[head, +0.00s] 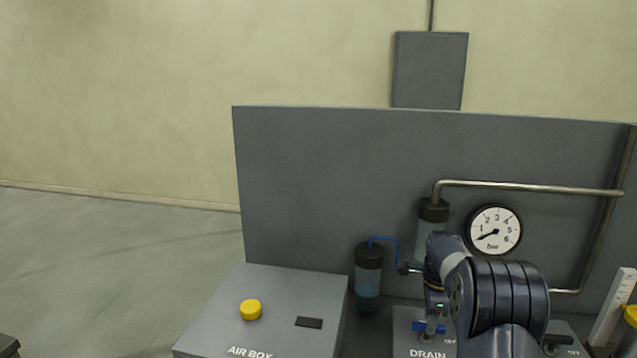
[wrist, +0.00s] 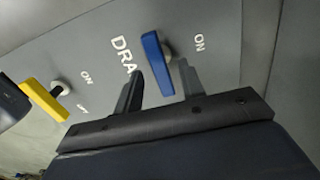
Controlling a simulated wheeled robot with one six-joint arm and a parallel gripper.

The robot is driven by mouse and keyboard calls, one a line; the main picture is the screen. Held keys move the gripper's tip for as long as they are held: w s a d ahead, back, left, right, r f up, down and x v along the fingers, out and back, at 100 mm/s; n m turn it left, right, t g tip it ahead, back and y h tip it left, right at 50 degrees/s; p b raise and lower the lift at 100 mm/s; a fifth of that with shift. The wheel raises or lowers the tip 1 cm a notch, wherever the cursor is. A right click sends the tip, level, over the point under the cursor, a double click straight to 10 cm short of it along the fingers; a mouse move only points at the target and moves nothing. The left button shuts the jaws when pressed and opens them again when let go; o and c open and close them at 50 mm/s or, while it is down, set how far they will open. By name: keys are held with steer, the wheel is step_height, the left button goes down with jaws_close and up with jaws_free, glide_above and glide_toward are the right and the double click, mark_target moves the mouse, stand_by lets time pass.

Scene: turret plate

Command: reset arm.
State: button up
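My gripper (wrist: 160,85) is open in the wrist view. Its two dark fingers stand on either side of a blue lever (wrist: 155,58), with gaps visible between lever and fingers. The lever sits on a grey panel (wrist: 215,30) between the lettering DRAIN, partly hidden, and ON. In the head view the blue lever (head: 425,327) shows on the DRAIN box, just below my gripper; my arm covers much of that box and hides the fingertips. A yellow lever (wrist: 45,100) with its own ON mark lies at the left of the wrist view.
A grey AIR BOX (head: 290,285) with a yellow button (head: 251,309) and a black switch (head: 309,322) stands left. Behind are a dark cylinder (head: 368,283), a gauge (head: 494,231), pipes and a grey back panel (head: 320,180). Open floor lies far left.

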steer(key=shift+f, duration=0.6)
steer(key=n, duration=0.4)
steer(key=shift+n, duration=0.4)
steer(key=shift+n+b, duration=0.55)
steer(key=shift+n, duration=1.75)
steer(key=shift+r, duration=0.1)
